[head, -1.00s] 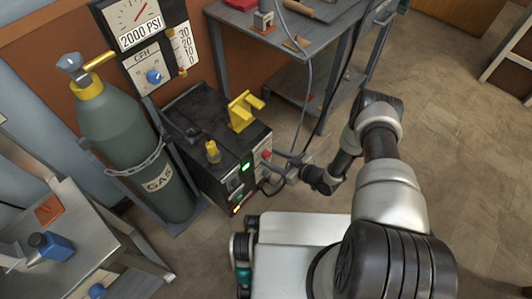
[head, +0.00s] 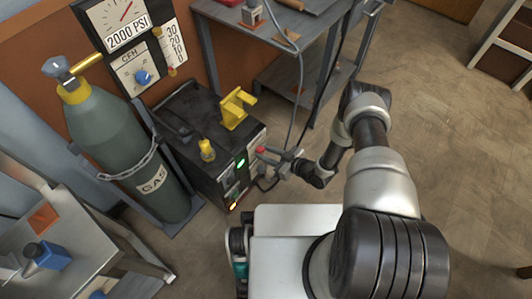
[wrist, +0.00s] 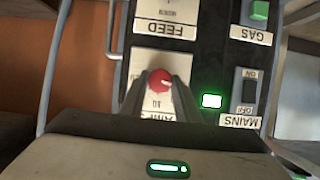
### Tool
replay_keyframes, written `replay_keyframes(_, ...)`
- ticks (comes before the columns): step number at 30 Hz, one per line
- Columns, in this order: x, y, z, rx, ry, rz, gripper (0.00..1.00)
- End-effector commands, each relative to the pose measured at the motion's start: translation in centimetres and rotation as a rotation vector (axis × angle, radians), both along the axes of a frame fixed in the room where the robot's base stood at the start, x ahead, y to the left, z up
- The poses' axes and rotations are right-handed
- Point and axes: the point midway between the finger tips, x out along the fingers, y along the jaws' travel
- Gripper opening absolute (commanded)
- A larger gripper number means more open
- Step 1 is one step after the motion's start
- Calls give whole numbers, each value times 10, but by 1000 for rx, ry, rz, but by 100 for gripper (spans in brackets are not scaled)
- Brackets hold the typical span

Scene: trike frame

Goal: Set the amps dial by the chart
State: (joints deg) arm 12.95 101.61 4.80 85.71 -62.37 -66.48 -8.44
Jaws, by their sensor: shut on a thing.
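The amps dial is a red knob (wrist: 159,79) on the black welder's front, seen upside down in the wrist view. A white pointer mark shows at its right edge; the scale around it is mostly hidden by my fingers. The partly covered "AMPS" label sits beside it. My gripper (wrist: 160,92) is shut on the knob. In the head view my gripper (head: 279,158) reaches the right side of the welder's front (head: 226,192), at the red knob (head: 261,150). I cannot make out a settings chart in either view.
The FEED label (wrist: 165,31), green GAS switch (wrist: 257,12), MAINS switch (wrist: 249,90) and a lit green lamp (wrist: 211,101) are close around. A gas cylinder (head: 117,130) stands left of the welder. A grey bench (head: 315,35) and hanging cables are behind my gripper.

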Motion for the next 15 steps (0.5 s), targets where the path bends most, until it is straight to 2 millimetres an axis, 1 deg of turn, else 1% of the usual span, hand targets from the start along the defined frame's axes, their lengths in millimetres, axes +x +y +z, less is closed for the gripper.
replay_keyframes(7,-2,2,0,-115,-149,-1,7)
replay_keyframes(15,-1,2,0,-142,-182,0,7)
